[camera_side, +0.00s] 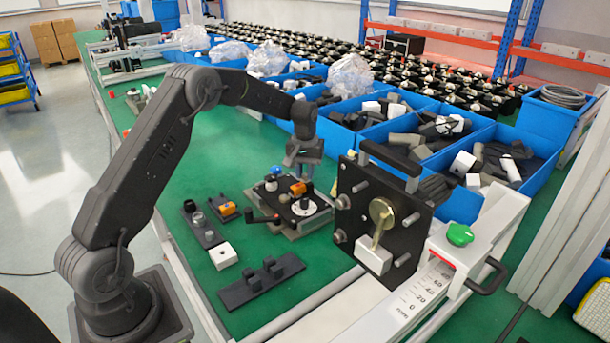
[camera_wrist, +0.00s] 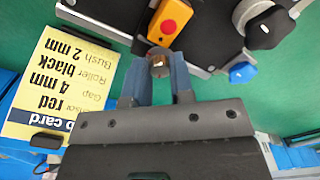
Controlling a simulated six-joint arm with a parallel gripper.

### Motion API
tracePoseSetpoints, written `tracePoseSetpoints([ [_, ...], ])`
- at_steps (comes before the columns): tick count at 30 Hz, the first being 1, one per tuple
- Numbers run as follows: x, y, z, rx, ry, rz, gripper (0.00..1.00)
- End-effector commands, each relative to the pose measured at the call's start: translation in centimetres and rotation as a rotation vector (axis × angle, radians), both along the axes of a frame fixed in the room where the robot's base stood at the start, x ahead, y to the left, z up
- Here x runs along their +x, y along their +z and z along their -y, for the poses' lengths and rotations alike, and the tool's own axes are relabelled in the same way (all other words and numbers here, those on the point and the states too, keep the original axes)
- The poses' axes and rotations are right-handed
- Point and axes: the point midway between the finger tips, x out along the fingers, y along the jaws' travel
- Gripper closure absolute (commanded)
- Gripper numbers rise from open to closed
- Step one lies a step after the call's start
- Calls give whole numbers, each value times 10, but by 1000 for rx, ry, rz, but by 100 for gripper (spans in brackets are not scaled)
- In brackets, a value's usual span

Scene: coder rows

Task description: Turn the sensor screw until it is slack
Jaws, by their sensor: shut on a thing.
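The orange sensor block (camera_wrist: 170,22) with a red round face sits on a dark fixture at the top of the wrist view. A small brassy screw head (camera_wrist: 159,66) is at its lower end. My gripper (camera_wrist: 160,70) is shut on this screw, with a blue-grey finger on either side. In the side view my gripper (camera_side: 303,172) points down at the fixture (camera_side: 315,220), just above the orange sensor (camera_side: 297,188). The screw is too small to make out there. Whether it is tight or slack cannot be told.
A blue knob (camera_wrist: 243,73) and a black knob (camera_wrist: 268,26) stand close by. A yellow card (camera_wrist: 62,75), upside down, lies at the left of the wrist view. A black upright panel (camera_side: 385,215) stands right of the fixture; blue bins (camera_side: 455,205) stand behind.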

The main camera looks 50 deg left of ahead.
Motion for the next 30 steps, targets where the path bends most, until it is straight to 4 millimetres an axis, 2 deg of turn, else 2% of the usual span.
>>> tracePoseSetpoints([
  [2, 0, 0, 0, 0, 111, 0, 100],
  [3, 0, 0, 0, 0, 100, 0, 74],
  [8, 0, 0, 0, 0, 96, 0, 60],
  [17, 0, 4, 0, 1, 94, 1, 60],
  [30, 0, 38, 0, 1, 93, 2, 60],
])
